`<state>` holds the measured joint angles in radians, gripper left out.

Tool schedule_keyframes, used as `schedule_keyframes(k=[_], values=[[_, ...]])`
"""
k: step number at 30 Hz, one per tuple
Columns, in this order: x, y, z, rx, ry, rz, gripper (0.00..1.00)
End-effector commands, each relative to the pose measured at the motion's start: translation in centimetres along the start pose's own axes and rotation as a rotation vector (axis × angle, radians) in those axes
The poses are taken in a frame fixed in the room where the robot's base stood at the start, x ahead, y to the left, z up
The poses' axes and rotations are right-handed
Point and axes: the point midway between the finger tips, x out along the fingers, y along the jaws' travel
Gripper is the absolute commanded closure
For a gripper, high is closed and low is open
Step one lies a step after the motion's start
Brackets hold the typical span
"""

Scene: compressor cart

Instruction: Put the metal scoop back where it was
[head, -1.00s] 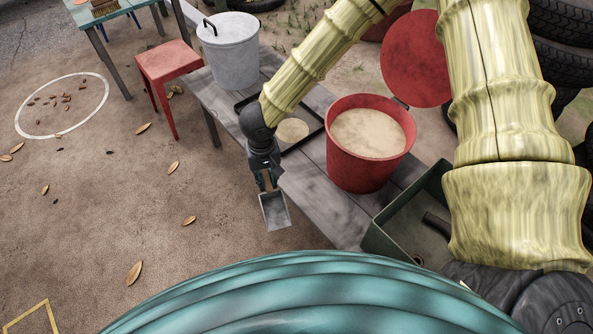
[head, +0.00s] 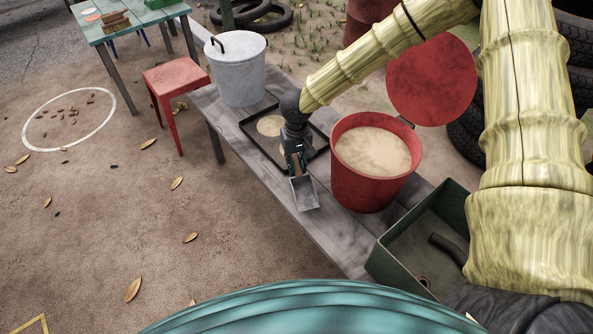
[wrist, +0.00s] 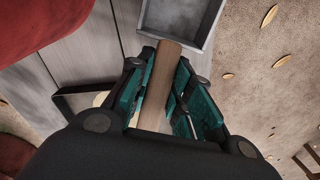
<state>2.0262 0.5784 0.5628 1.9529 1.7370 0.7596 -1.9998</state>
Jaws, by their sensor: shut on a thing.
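The metal scoop (head: 304,194) has a grey square pan and a wooden handle. My gripper (head: 297,160) is shut on the handle, and the pan points toward the front of the bench. In the wrist view my gripper's teal fingers (wrist: 160,95) close around the wooden handle (wrist: 158,85), and the empty-looking scoop pan (wrist: 180,18) extends beyond it. The scoop is over the grey bench (head: 335,232), in front of the black tray and left of the red bucket. I cannot tell whether the pan touches the bench.
The red bucket (head: 350,185) holds pale grain-like material. A black tray (head: 258,150) with a pale round patch lies behind my gripper. A lidded grey bin (head: 237,80) stands at the bench's far end, a green box (head: 385,265) at its near end. A red stool (head: 178,82) stands left.

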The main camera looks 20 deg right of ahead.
Motion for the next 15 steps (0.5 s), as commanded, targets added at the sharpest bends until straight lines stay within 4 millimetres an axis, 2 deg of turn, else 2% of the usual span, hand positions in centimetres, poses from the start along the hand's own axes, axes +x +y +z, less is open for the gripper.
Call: schedule_keyframes(k=[6,15], values=[[3.3,0.1,0.0,-0.001,-0.001,0.001,1.00],[3.5,0.1,-0.1,0.000,0.001,0.000,1.00]])
